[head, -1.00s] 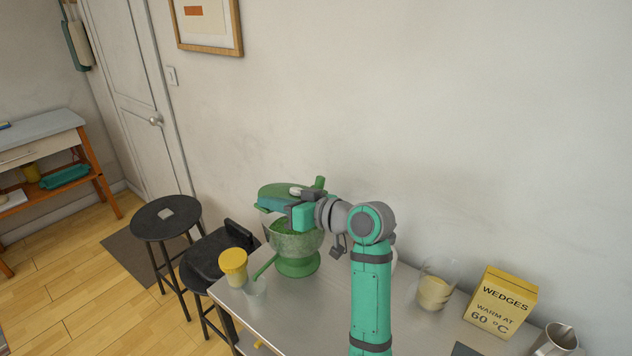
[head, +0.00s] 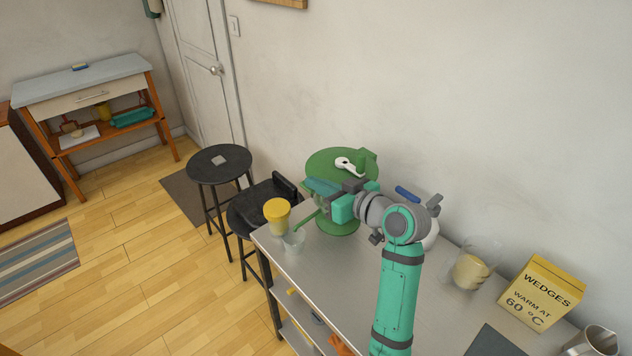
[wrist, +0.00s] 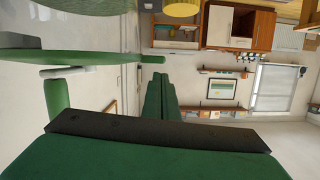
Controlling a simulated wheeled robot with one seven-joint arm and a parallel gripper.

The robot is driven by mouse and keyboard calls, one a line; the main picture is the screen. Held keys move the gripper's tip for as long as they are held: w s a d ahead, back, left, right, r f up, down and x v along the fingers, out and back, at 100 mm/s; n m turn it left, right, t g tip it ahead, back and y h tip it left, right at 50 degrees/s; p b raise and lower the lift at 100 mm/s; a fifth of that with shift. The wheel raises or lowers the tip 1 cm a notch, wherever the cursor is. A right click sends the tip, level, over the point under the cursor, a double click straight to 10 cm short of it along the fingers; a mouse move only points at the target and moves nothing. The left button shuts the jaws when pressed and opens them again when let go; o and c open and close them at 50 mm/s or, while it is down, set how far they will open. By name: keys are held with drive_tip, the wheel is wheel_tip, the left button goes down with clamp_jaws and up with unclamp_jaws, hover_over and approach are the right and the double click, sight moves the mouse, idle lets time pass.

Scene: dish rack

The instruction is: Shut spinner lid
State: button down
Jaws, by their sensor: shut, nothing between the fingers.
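The salad spinner stands on the metal counter. Its green lid (head: 325,160) shows as a broad disc with a white crank (head: 345,164) and a green knob (head: 368,158). In the wrist view the lid (wrist: 75,55) is nearly edge-on at the left, crank side toward the picture's bottom. The green base (head: 340,229) shows below my gripper. The bowl is mostly hidden, so I cannot tell whether the lid sits on its rim. My gripper (head: 318,188) is shut and empty, pointing left in front of the lid; I cannot tell whether it touches.
A glass container (head: 470,271), a yellow wedges box (head: 540,292) and a metal cup (head: 594,342) stand to the right. Black stools (head: 219,162) are beyond the left end.

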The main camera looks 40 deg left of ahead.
drive_tip(key=v, duration=0.8)
drive_tip(key=shift+s+d, duration=0.3)
drive_tip(key=shift+d, duration=0.05)
